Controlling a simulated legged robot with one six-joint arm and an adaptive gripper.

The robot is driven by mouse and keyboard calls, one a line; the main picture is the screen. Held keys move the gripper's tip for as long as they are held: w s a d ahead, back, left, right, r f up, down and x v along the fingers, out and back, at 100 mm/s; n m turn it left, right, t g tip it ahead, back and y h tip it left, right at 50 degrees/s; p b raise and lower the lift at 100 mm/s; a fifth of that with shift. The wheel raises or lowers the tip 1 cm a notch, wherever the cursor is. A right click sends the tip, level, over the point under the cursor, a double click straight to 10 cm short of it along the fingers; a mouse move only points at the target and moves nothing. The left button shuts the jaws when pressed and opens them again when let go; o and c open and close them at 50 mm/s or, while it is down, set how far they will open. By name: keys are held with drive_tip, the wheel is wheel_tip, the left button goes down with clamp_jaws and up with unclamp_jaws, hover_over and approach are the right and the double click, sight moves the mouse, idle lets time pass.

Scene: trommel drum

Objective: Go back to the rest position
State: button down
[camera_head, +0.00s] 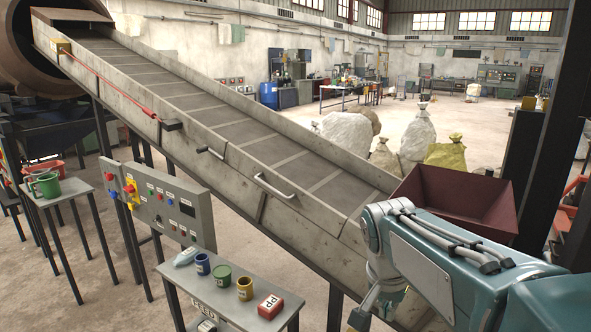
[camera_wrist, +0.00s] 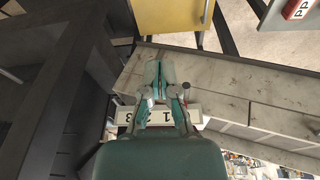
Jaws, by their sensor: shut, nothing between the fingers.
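My gripper (camera_wrist: 160,72) shows in the wrist view with its two fingers drawn together and nothing between them. It hangs over or in front of a grey, worn metal wall (camera_wrist: 225,88); the exact gap to that wall I cannot tell. In the head view my teal arm enters from the lower right and bends beside the lower end of the sloping conveyor (camera_head: 262,150). The gripper's tips are not clear there.
A dark red hopper (camera_head: 462,198) stands at the conveyor's lower end. A control panel (camera_head: 160,205) and a grey table (camera_head: 222,290) with several cups and a red box (camera_head: 270,306) stand in front. Sacks (camera_head: 416,132) lie behind. A dark frame (camera_wrist: 45,85) fills the wrist view's left.

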drive_tip(key=s+f+n+t+y, duration=0.1)
drive_tip(key=s+n+t, duration=0.3)
drive_tip(key=s, duration=1.1)
drive_tip(key=f+n, duration=0.1)
drive_tip(key=n, duration=0.2)
drive_tip(key=shift+s+a+n+y, duration=0.15)
drive_tip(key=shift+a+n+y, duration=0.15)
drive_tip(key=shift+y, duration=0.1)
